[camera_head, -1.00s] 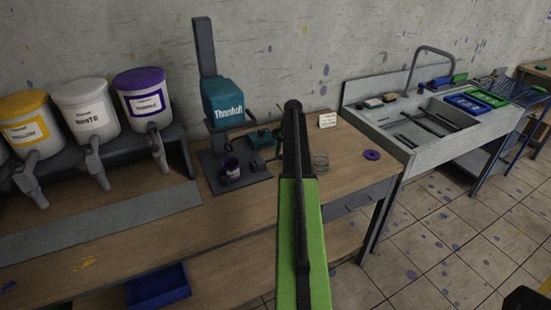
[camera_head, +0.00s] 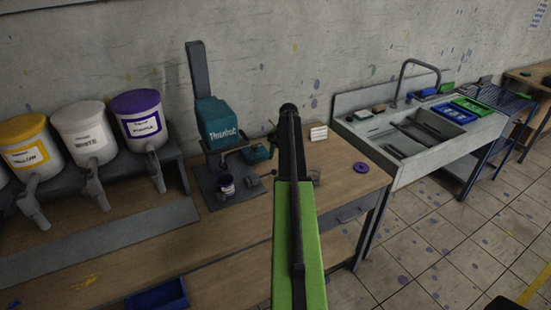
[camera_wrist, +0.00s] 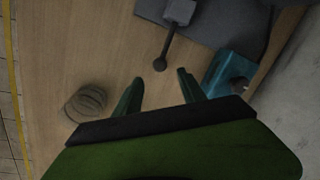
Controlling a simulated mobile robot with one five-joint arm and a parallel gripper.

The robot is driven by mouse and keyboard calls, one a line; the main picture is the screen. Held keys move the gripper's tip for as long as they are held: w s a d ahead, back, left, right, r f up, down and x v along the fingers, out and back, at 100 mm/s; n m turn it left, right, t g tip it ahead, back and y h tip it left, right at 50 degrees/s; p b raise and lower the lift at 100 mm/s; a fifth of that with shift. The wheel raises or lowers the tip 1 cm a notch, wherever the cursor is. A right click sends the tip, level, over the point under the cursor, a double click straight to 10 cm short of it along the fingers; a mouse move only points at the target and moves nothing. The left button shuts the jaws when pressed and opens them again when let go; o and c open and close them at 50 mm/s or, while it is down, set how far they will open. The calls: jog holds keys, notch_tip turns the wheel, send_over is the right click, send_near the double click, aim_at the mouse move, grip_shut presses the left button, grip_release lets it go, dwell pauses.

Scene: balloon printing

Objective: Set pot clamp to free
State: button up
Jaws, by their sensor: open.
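The teal mixer (camera_head: 216,122) stands on a dark base plate at the back of the workbench. A small dark pot (camera_head: 226,186) with a pale label stands on that plate. A grey block (camera_wrist: 180,12) with a dark lever ending in a round knob (camera_wrist: 160,64), seemingly the pot clamp, shows in the wrist view; in the head view the block (camera_head: 253,181) sits right of the pot. My gripper (camera_wrist: 157,82) is open, its two green fingers apart with the knob just beyond and between their tips. In the head view my arm hides most of the gripper.
A teal tool (camera_wrist: 232,72) lies close to the right finger. A wire coil (camera_wrist: 86,103) lies on the bench to the left. Paint dispensers (camera_head: 84,135) stand at left.

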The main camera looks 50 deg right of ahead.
notch_tip(320, 180, up, 10)
jog(key=s+p, duration=0.1)
jog(key=p, duration=0.7)
jog(key=shift+s+d, duration=0.2)
jog(key=shift+s, duration=0.15)
